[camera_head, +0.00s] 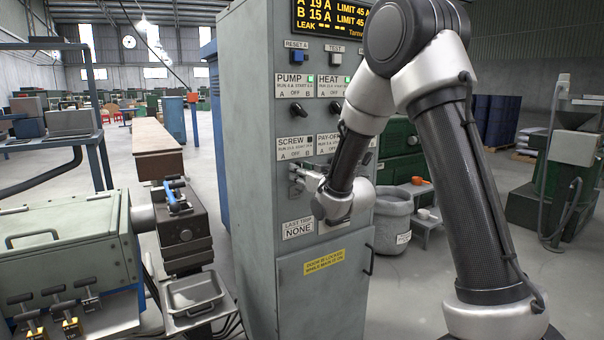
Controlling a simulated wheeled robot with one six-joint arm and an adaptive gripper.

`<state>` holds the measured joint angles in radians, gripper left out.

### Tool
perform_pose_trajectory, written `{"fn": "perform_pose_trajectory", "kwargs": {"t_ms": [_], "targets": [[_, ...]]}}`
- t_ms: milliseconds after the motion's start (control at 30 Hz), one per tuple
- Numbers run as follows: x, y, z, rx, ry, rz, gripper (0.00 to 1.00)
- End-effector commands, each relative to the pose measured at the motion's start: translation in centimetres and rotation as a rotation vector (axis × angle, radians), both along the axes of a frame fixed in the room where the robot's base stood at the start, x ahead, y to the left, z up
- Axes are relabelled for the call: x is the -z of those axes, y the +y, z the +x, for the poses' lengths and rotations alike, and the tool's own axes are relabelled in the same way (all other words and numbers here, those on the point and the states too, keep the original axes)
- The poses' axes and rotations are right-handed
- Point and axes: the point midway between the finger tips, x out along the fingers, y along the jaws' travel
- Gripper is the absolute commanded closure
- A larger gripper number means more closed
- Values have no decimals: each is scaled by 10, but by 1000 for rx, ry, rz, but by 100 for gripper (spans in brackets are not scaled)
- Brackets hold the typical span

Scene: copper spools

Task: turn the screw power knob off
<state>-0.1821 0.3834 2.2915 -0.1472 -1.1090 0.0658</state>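The screw label (295,147) is on the front of the grey control cabinet (251,150), below the pump section. The small lamp at its top right corner looks dark. My gripper (296,180) is at the cabinet face just under this label, with its fingers pointing left. It covers the spot where the screw knob would show, so I cannot see the knob or how it is turned. The fingers are small and partly merged with the panel. I cannot tell whether they are open or shut on the knob.
The pump knob (298,109) and heat knob (336,107) sit above, with green lamps lit by their labels. My arm partly hides the pay-off section (328,143). A grey machine (65,260) stands at left; a grey bin (393,217) stands right of the cabinet.

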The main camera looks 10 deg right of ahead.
Motion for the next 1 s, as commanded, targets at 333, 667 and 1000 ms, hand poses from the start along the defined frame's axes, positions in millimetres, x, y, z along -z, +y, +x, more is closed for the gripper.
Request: {"fn": "perform_pose_trajectory", "kwargs": {"t_ms": [333, 667, 1000], "targets": [[0, -3, -10, 0, 2, -1, 65], [0, -21, -62, 1, 0, 0, 65], [0, -23, -72, 0, 1, 0, 65]]}}
